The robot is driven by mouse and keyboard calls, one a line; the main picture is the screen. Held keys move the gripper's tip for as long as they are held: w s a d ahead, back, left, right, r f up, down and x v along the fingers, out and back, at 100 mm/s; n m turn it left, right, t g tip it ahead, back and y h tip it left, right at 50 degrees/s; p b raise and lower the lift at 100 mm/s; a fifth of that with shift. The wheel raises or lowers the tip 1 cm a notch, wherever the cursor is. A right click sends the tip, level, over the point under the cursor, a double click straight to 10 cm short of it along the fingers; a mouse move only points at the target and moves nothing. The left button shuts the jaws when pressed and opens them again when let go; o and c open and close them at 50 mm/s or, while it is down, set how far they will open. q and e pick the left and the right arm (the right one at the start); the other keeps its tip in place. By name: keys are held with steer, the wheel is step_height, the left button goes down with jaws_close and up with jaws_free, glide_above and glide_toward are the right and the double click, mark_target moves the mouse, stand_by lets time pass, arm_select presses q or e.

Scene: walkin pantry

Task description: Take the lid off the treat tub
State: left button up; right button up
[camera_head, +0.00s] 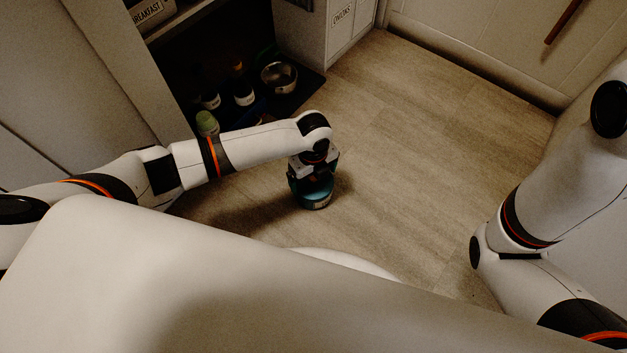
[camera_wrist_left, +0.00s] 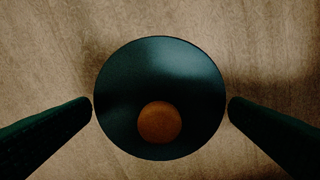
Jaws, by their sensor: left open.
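The treat tub (camera_head: 317,192) is a round teal container standing on the floor, partly hidden by my left gripper in the head view. In the left wrist view its dark teal lid (camera_wrist_left: 160,75) is seen from straight above, with a round orange-brown knob (camera_wrist_left: 159,122) on top. My left gripper (camera_head: 313,170) points down over the tub. It is open, with one finger on each side of the lid and small gaps at the rim. My right arm shows at the right of the head view, but its gripper is out of view.
A low shelf at the upper left holds a metal bowl (camera_head: 279,77), dark bottles (camera_head: 242,92) and a green-topped item (camera_head: 207,123). A white cabinet (camera_head: 345,28) stands behind. The wooden floor (camera_head: 430,120) right of the tub is clear.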

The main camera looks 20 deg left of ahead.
arm_select(q)
steer(key=shift+c, duration=0.6)
steer(key=c, duration=1.8)
steer(key=shift+s, duration=0.1)
jaws_close()
steer(key=shift+f, duration=0.1)
